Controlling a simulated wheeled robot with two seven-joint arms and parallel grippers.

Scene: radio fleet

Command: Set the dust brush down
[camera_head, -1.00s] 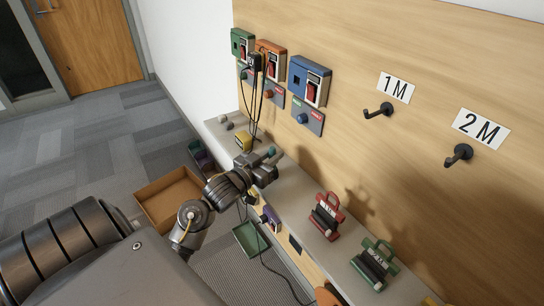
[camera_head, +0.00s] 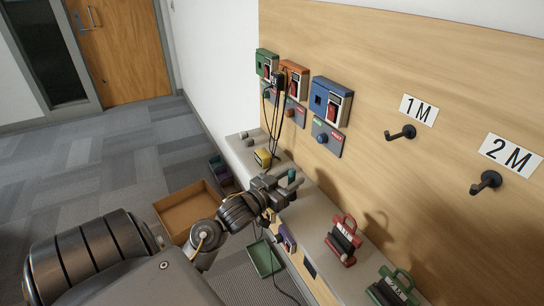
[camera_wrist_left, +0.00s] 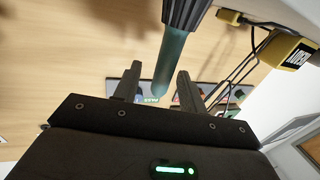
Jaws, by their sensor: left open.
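The dust brush shows a teal handle (camera_wrist_left: 174,65) and a dark ribbed end (camera_wrist_left: 186,12) at the top of the left wrist view. In the head view its teal part (camera_head: 291,175) stands out by my left gripper's tips, above the shelf. My left gripper (camera_head: 282,187) is open over the shelf (camera_head: 317,212). In the left wrist view its two fingers (camera_wrist_left: 157,82) are spread, with the handle's lower end between or just beyond them. I cannot tell whether the brush touches a finger or the shelf. My right gripper is out of view.
A yellow block (camera_head: 262,158) stands left of my gripper, below hanging black cables. A red-handled radio (camera_head: 343,242) and a green-handled one (camera_head: 393,290) stand further right on the shelf. Brown (camera_head: 185,210) and green (camera_head: 263,258) trays lie below. Hooks (camera_head: 402,133) project from the wall panel.

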